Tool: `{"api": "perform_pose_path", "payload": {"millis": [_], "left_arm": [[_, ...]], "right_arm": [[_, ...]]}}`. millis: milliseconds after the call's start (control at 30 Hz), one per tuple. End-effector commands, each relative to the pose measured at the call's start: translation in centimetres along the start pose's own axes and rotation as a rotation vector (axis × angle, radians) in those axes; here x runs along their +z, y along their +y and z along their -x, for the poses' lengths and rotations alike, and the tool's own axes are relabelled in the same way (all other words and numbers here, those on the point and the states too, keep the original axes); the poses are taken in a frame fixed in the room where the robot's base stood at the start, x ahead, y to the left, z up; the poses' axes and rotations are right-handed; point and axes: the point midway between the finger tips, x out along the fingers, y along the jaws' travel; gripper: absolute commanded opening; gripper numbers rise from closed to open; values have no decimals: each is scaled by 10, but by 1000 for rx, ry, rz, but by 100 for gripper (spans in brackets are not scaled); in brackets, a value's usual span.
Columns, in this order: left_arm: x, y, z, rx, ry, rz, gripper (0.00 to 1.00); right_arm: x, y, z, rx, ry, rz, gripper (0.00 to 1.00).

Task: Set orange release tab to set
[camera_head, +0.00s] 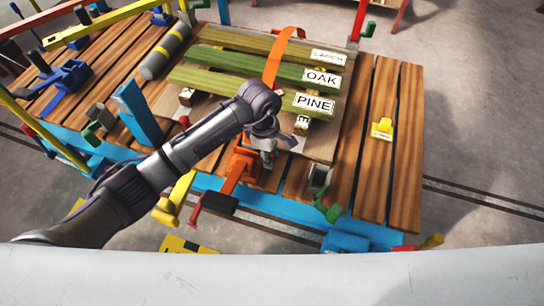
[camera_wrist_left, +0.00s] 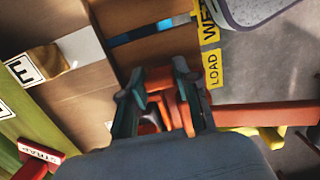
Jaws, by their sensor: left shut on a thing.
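My left gripper (camera_head: 262,152) comes in from the left and is over the orange ratchet buckle (camera_head: 238,172) at the front edge of the pallet. In the left wrist view, the fingers of my left gripper (camera_wrist_left: 160,82) are closed around an orange part, which looks like the orange release tab (camera_wrist_left: 172,106). The gripper hides much of the tab in the head view, so its exact position cannot be read. An orange strap (camera_head: 278,62) runs back over the boards. My right gripper is not in view.
Green boards labelled OAK (camera_head: 308,79) and PINE (camera_head: 290,101) lie beneath the strap. A blue post (camera_head: 138,112) stands to the left. A yellow block (camera_head: 383,127) sits on the right slats. Red and green handles line the front edge.

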Motion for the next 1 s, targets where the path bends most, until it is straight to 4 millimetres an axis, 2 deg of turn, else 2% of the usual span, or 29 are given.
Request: {"api": "perform_pose_path", "payload": {"millis": [33,200,567,600,733,1000], "left_arm": [[-6,1,-4,3,-26,1,0],[-10,0,-3,0,-132,3,0],[-9,0,1,-1,-161,2,0],[-9,0,1,-1,-161,2,34],[-9,0,1,-1,-160,2,56],[-8,0,2,-1,-160,2,56]], "right_arm": [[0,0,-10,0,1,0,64],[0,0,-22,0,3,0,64],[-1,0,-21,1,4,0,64],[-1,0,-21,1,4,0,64],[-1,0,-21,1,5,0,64],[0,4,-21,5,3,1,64]]}}
